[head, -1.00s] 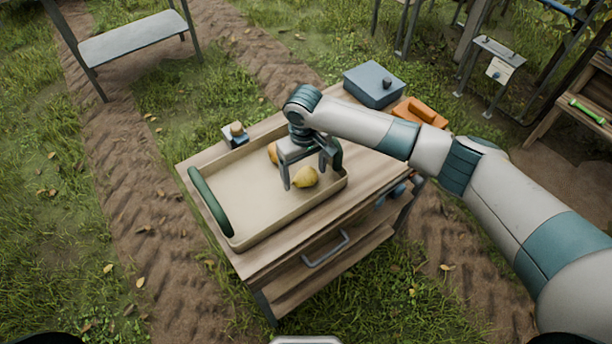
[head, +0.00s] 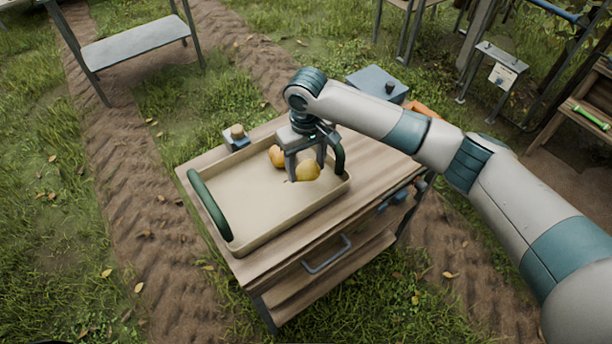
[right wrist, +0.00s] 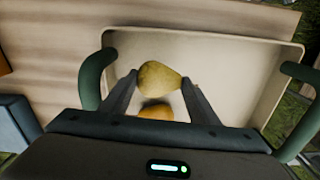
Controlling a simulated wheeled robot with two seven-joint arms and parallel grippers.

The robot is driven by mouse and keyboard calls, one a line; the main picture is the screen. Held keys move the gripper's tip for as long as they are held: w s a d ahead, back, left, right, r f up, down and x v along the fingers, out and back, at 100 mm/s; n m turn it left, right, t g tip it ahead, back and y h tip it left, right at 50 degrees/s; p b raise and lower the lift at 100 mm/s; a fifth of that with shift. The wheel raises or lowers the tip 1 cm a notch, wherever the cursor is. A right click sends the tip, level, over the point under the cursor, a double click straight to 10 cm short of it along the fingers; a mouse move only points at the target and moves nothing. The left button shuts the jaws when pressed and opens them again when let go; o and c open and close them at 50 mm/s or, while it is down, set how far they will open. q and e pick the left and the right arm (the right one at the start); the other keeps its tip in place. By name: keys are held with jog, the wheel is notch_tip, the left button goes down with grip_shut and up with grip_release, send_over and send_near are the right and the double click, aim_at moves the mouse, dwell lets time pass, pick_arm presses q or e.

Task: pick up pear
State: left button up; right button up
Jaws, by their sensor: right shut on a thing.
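A yellow pear (head: 308,171) is between the fingers of my right gripper (head: 306,166), which is shut on it, above or in the right end of a beige tray (head: 225,210). In the right wrist view the held pear (right wrist: 158,77) lies across the gap between both fingertips (right wrist: 160,82). A second, more orange pear (head: 277,156) lies in the tray just behind the gripper; part of it (right wrist: 155,111) shows nearer in the right wrist view. I cannot tell how far the held pear is off the tray floor. My left gripper is not in view.
The tray has dark green handles (head: 210,205) and stands on a wooden cart (head: 385,165). A grey-blue box (head: 376,83) and an orange object (head: 420,108) are at the cart's far right. A small block with a round knob (head: 237,136) is behind the tray. The tray's left part is empty.

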jog(key=s+d+r+b, duration=0.3)
jog(key=s+d+r, duration=0.3)
jog(key=d, duration=0.3)
jog(key=shift+s+d+r, duration=0.15)
jog(key=shift+s+r, duration=0.2)
jog(key=shift+s, duration=0.2)
jog(key=s+d+f+m+b, duration=0.2)
jog(key=s+d+f+m, duration=0.4)
jog(key=s+d+f, duration=0.4)
notch_tip(320, 180, down, 4)
jog(key=shift+s+d+r+b, duration=0.1)
jog(key=shift+s+d+b, duration=0.3)
jog(key=shift+d, duration=0.35)
jog(key=shift+d, duration=0.1)
